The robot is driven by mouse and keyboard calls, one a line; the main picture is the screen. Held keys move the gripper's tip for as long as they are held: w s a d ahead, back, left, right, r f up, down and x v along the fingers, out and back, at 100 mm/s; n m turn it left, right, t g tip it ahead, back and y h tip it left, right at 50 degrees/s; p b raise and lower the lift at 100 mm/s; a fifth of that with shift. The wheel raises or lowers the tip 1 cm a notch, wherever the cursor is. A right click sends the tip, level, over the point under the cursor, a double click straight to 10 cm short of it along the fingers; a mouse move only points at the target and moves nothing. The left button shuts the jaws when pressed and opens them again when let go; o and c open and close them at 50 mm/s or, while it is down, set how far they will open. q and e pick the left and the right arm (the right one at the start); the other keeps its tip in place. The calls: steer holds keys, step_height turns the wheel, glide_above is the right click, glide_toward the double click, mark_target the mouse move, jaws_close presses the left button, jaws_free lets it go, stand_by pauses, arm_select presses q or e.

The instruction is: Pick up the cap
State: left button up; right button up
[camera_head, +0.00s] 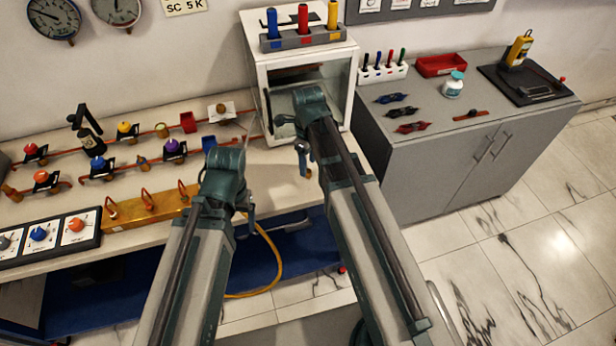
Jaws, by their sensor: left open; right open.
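I cannot tell for sure which piece is the cap. Small cup-like pieces stand among the pipes on the bench at the left: a red one (187,122), a blue one (209,143) and brass ones (161,130) (142,162). My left gripper (250,208) is at the bench's front edge, right of the brass block, partly hidden by its own arm. My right gripper (304,161) is in front of the white cabinet, pointing down. Both are open, and I see nothing held in either.
Red pipes with coloured valve knobs (124,128) run along the bench (150,225). A brass block (150,207) with hooks lies near its front. The white cabinet (258,62) bears three coloured cylinders. A grey cabinet (440,165) at the right holds pens, a red tray (441,65) and a bottle (453,85).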

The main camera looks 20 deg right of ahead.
mark_target(308, 171)
step_height(308, 171, down, 3)
steer(key=shift+f+b, duration=0.1)
steer(key=shift+b, duration=0.95)
arm_select(q)
step_height(308, 171, down, 3)
steer(key=shift+r, duration=0.1)
arm_select(e)
steer(key=shift+c, duration=0.4)
jaws_close()
